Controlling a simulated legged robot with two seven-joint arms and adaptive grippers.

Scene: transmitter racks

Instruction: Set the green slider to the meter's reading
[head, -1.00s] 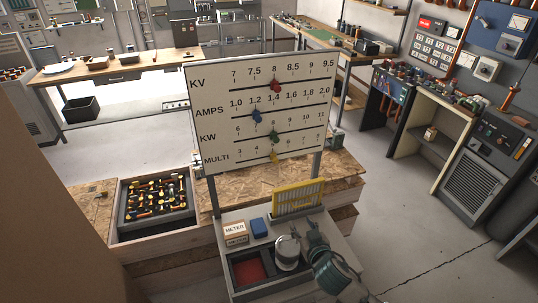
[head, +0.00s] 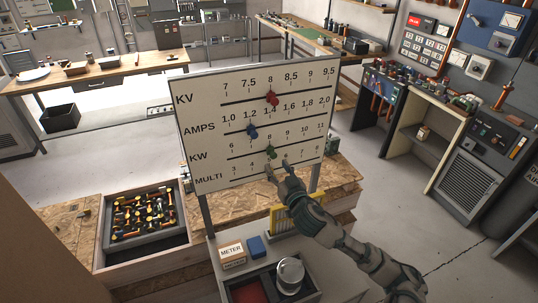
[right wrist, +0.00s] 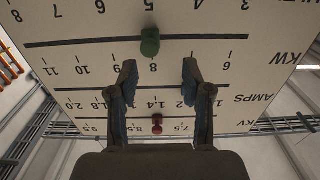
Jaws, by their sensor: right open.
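The white board (head: 215,130) carries KV, AMPS, KW and MULTI scales. The green slider (head: 271,152) sits on the KW line, near 8. My right gripper (head: 278,168) is at the board's lower part, just below the green slider, open and empty. In the right wrist view the board is upside down. The green slider (right wrist: 150,42) shows beyond and between the spread fingertips (right wrist: 159,75), apart from both. The yellow slider is hidden in the head view. A box labelled METER (head: 231,252) stands on the stand below; I see no readable reading. My left gripper is not in view.
The red slider (head: 272,98) is near 8 on KV and the blue slider (head: 252,131) is near 1.2 on AMPS. A yellow rack (head: 283,222), a blue box (head: 257,246) and a grey cylinder (head: 290,275) are below the board. A parts tray (head: 110,240) is at left.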

